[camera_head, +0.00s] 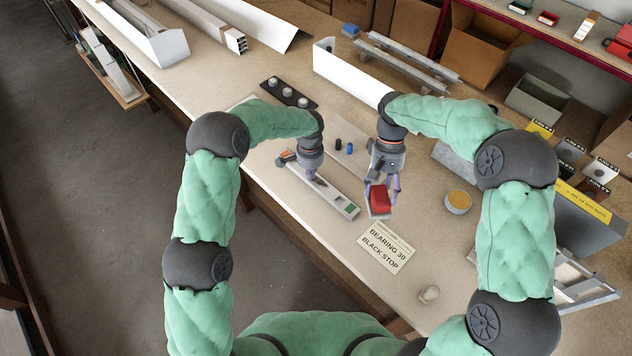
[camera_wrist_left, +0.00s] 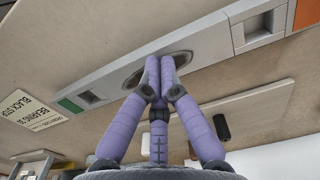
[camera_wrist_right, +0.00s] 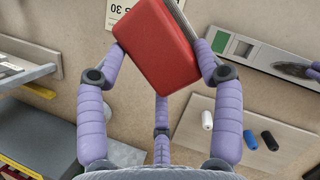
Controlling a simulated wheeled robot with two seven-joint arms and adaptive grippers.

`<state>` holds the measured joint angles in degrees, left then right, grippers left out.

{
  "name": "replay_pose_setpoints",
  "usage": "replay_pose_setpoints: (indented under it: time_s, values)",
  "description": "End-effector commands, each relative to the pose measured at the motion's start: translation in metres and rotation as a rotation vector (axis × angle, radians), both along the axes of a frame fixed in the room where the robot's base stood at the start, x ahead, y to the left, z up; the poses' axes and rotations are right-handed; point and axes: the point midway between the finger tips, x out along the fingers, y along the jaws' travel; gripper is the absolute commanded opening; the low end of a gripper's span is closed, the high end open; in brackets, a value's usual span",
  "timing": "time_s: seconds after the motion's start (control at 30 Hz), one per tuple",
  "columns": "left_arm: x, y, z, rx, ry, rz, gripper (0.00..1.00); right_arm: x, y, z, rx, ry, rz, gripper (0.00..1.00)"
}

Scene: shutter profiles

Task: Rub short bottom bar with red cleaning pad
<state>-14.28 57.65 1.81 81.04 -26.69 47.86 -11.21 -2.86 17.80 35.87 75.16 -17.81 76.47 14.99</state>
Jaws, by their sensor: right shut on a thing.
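The short bottom bar (camera_head: 335,199) is a pale grey profile with a green end and an orange end, lying on the bench. A dark oval smudge or recess shows on it in the right wrist view (camera_wrist_right: 290,70). My left gripper (camera_head: 317,181) is shut, with fingertips together at the bar's dark oval in the left wrist view (camera_wrist_left: 160,72); nothing is visible between them. My right gripper (camera_wrist_right: 160,55) is shut on the red cleaning pad (camera_wrist_right: 158,48). The pad, also in the head view (camera_head: 379,203), is held tilted beside the bar's green end, apart from it.
A card reading "BEARING 30 BLACK STOP" (camera_head: 386,248) lies near the pad. Black (camera_head: 338,144) and blue (camera_head: 350,148) plugs lie behind the bar. A round tin (camera_head: 458,201) and small white piece (camera_head: 429,294) stand right. Long white profiles (camera_head: 350,75) lie behind.

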Motion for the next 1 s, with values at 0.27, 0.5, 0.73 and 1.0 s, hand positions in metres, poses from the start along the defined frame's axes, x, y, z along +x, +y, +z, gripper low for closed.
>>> replay_pose_setpoints:
  time_s: [0.27, 0.5, 0.73, 1.0]
  values:
    - [0.0, 0.0, -0.005, 0.0, 0.0, 0.0, 0.0, 0.0, 0.0, -0.004, 0.0, 0.0, 0.0, 0.41]
    - [0.0, 0.0, -0.009, 0.0, 0.0, 0.0, 0.0, 0.0, 0.0, -0.007, 0.0, 0.0, 0.0, 0.41]
    - [0.0, 0.0, -0.011, -0.001, -0.001, 0.001, 0.0, 0.0, 0.0, -0.008, 0.0, 0.0, 0.0, 0.41]
    - [0.001, 0.0, 0.002, -0.001, -0.002, 0.0, 0.0, 0.0, 0.0, -0.001, 0.0, 0.0, 0.0, 0.41]
